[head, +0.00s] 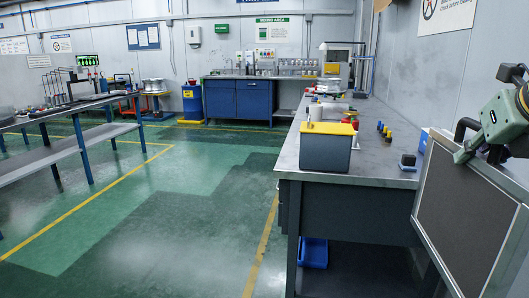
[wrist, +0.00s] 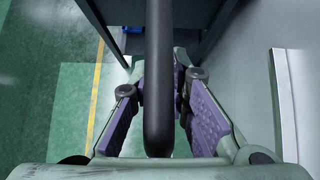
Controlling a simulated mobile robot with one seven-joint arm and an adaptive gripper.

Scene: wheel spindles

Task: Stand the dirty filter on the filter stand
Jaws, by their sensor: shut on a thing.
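The dirty filter (head: 465,222) is a flat panel with a dark grey-brown face and a pale frame. It is at the right edge of the head view, upright and slightly tilted, and partly cut off. A black handle (head: 464,127) rises at its top. My gripper (head: 468,150) is shut on this handle. In the wrist view my gripper (wrist: 162,88) has its purple-padded fingers on both sides of the thick black handle bar (wrist: 158,120). I cannot make out the filter stand in either view.
A grey workbench (head: 345,178) stands just left of the filter. It holds a grey box with a yellow top (head: 326,148), several small coloured pieces and a small dark block (head: 408,162). A blue bin (head: 313,253) is underneath. The green floor (head: 150,225) to the left is clear.

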